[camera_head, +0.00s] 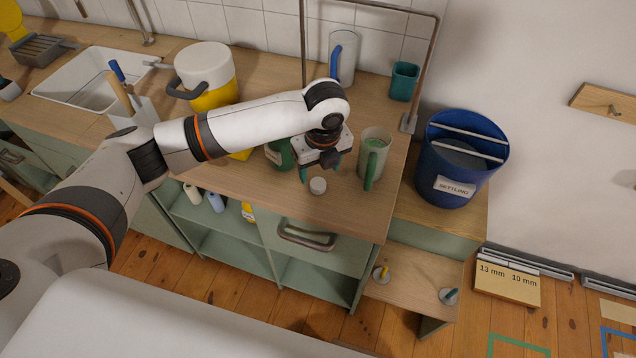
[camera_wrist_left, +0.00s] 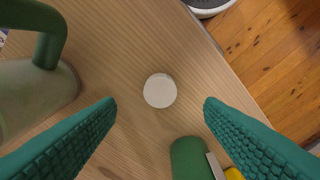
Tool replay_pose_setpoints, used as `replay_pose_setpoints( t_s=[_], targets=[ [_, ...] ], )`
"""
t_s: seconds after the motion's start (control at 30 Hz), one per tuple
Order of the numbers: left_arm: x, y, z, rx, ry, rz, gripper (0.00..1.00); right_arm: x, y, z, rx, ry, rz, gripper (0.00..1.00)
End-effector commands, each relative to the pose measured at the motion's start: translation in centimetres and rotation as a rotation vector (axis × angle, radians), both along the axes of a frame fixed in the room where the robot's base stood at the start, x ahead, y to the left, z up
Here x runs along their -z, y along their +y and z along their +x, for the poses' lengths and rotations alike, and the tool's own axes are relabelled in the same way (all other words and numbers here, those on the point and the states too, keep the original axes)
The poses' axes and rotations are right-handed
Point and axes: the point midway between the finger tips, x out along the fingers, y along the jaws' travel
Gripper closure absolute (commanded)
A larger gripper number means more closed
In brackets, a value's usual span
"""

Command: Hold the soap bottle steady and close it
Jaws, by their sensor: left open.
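A small round white cap (camera_head: 317,186) lies on the wooden counter near its front edge. In the left wrist view the cap (camera_wrist_left: 160,90) sits between the fingertips, with bare wood around it. My left gripper (camera_head: 319,168) points down over the counter, open and empty, its teal fingers clear of the cap. A green bottle with a pale label (camera_head: 280,153), seemingly the soap bottle, stands left of the gripper, partly hidden by my arm. Its green side also shows at the bottom of the left wrist view (camera_wrist_left: 188,160). Its top is hard to make out. My right gripper is out of view.
A pale green jug with a green handle (camera_head: 374,155) stands close right of the gripper. A metal frame (camera_head: 433,60) rises behind. A yellow and white drink cooler (camera_head: 208,78) stands left, and a blue bucket (camera_head: 443,185) right. The counter front edge is near.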

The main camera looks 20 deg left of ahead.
Motion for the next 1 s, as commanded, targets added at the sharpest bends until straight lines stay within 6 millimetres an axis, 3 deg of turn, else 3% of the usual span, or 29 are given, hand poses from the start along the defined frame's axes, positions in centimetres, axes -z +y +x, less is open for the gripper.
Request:
replay_pose_setpoints(
  t_s=[0.13, 0.43, 0.83, 1.0],
  targets=[
    [0.6, 0.0, 0.0, 0.000, 0.003, 0.000, 0.38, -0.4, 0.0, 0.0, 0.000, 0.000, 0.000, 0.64],
    [4.7, 0.3, 0.3, 0.000, 0.002, 0.001, 0.38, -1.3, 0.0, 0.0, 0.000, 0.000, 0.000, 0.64],
    [5.2, 0.3, 0.3, 0.001, -0.001, 0.000, 0.38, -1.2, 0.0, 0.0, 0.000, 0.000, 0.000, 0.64],
    [5.1, 0.3, 0.3, 0.001, -0.001, 0.000, 0.65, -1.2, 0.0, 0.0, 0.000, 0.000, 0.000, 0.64]
  ],
)
